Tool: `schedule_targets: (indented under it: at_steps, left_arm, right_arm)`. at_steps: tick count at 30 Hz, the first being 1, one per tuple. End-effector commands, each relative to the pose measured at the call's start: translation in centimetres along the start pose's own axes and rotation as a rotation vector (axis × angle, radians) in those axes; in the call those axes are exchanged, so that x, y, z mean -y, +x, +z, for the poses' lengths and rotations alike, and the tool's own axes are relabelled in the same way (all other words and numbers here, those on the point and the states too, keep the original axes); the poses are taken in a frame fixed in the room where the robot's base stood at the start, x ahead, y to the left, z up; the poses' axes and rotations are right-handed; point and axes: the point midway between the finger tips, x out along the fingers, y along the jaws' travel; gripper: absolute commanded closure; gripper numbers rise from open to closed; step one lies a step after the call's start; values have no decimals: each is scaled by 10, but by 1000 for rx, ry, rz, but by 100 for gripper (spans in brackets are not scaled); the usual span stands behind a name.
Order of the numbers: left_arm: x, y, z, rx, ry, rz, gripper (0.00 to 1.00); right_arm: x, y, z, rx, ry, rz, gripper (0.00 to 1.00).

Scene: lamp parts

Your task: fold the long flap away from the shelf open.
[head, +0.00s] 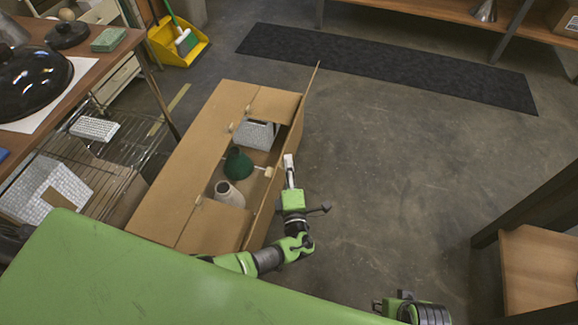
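A long cardboard box (188,165) lies on the floor right of the shelf. Its long flap away from the shelf (291,148) stands up steeply along the right side, seen nearly edge-on. The flap on the shelf side (178,160) lies out flat to the left. The short end flaps, far (275,105) and near (215,230), look roughly level over the box ends. My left gripper (289,160) is at the long right flap, on its outer side; contact and finger opening are unclear. My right gripper is not in view; part of that arm shows at the bottom.
Inside the box are a green lampshade (238,163), a beige shade (229,194) and a grey patterned piece (260,134). A wire shelf (125,150) stands left. Floor (390,185) right of the box is clear, with a dark mat (390,66) beyond.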

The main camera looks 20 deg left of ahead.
Motion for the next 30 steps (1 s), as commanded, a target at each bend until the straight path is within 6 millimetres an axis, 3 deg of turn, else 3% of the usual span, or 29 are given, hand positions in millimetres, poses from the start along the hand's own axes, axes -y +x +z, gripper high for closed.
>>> schedule_targets:
  at_steps: [5, 18, 24, 30]
  left_arm:
    - [0, -13, 0, 0, 1, 0, 80]
    - [1, -100, 0, 2, -1, -4, 80]
    - [1, -118, 1, 1, 0, -2, 80]
    - [0, -120, 1, 1, 0, -1, 80]
  right_arm:
    - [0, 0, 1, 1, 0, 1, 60]
    - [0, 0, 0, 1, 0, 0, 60]
    - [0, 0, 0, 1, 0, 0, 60]
    - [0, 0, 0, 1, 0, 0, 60]
